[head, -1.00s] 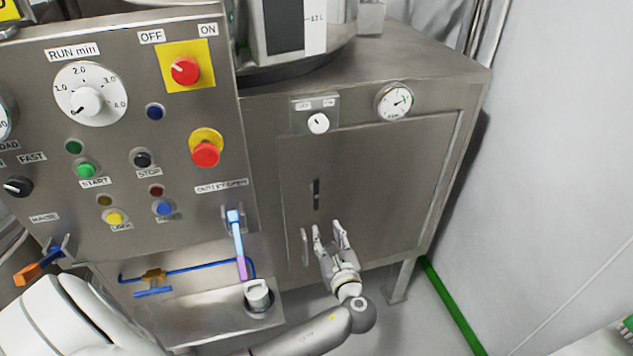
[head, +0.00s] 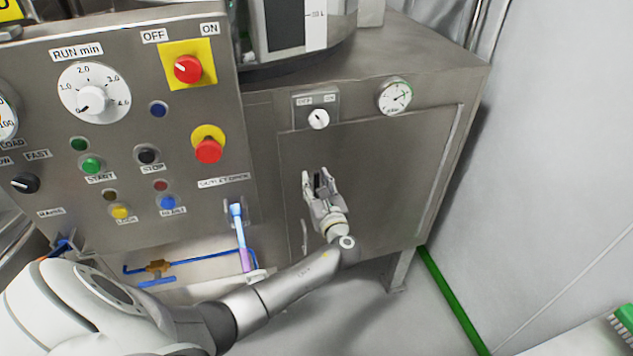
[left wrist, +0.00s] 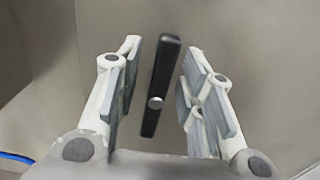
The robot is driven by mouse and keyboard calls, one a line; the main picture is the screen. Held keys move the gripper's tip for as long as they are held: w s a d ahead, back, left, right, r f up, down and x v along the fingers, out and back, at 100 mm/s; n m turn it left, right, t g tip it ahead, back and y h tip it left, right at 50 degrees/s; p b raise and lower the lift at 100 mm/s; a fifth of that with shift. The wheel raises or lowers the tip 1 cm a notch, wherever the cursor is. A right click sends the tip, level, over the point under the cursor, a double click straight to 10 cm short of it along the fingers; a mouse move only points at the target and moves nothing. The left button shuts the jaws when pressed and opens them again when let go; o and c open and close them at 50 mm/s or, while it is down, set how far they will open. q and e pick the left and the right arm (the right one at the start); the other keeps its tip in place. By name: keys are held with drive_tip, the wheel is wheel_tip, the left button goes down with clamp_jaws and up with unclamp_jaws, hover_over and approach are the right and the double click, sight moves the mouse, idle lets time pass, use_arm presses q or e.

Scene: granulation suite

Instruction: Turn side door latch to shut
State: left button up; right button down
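The side door (head: 400,175) is a grey steel panel on the machine's cabinet and looks closed. Its latch is a small black bar; in the left wrist view the latch (left wrist: 160,85) stands near upright, slightly tilted, with a round silver pin on it. My left gripper (head: 319,178) is in front of the latch, which it partly covers in the head view. In the left wrist view the open fingers (left wrist: 158,80) stand on either side of the latch, with a gap on both sides. My right gripper is not in view.
The control panel (head: 125,190) with knobs and buttons stands left of the door. A small OFF/ON switch (head: 318,119) and a round gauge (head: 394,96) sit above the door. A blue lever (head: 238,230) hangs at the panel's lower edge. A vertical handle (head: 304,236) is below left of the gripper.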

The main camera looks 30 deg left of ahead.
use_arm(q)
drive_tip(key=shift+c, duration=0.2)
clamp_jaws()
